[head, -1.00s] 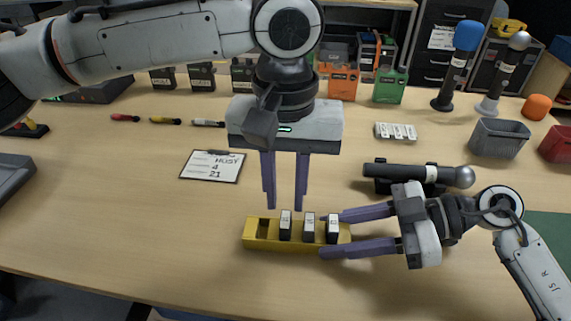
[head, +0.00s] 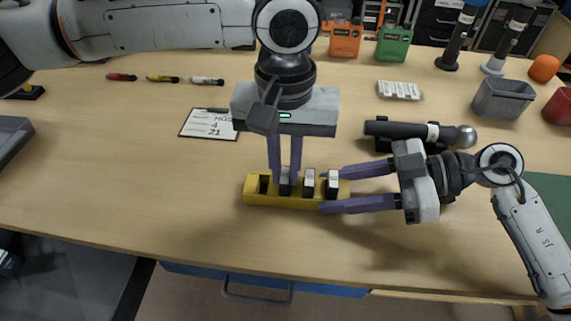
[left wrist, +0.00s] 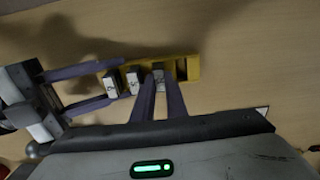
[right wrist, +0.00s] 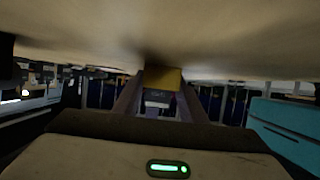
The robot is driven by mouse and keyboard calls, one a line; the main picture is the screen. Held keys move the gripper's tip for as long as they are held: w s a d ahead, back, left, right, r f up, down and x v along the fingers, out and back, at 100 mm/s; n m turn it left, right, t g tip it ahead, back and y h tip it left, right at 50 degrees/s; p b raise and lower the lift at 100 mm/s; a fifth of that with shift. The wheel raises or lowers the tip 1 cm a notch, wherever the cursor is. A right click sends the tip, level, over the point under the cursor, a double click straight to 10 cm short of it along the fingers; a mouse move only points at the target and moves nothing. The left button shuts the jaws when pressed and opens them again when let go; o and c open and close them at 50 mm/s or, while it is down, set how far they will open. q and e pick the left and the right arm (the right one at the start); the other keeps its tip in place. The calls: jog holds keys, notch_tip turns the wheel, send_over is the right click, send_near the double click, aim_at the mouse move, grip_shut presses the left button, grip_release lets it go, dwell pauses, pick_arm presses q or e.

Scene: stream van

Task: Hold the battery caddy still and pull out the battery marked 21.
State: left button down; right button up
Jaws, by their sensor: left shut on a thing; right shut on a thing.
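The yellow battery caddy (head: 255,196) lies on the table with several slots, the leftmost one empty. Three dark batteries with white tops stand in it. My left gripper (head: 285,181) points down from above and is shut on the leftmost battery (left wrist: 159,76), which still sits in its slot. The middle battery (head: 308,181) and the right battery (head: 332,181) stand beside it; their markings are too small to read. My right gripper (head: 328,193) comes in from the right and is shut on the right end of the caddy, which also shows in the right wrist view (right wrist: 163,77).
A clipboard (head: 208,124) reading 4 and 21 lies behind the caddy to the left. A dark microphone (head: 410,130) rests on a stand close behind my right gripper. A white battery pack (head: 398,90) and a grey bin (head: 503,98) stand further back. The front left table is clear.

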aim_at(286, 173)
pick_arm(q)
jog(key=shift+r, duration=0.25)
jog(key=shift+r, duration=0.3)
jog(key=shift+r, duration=1.45)
jog(key=shift+r, duration=1.4)
pick_arm(e)
jog(key=o, duration=1.2)
jog(key=shift+c, duration=0.2)
jog(key=v, duration=1.2)
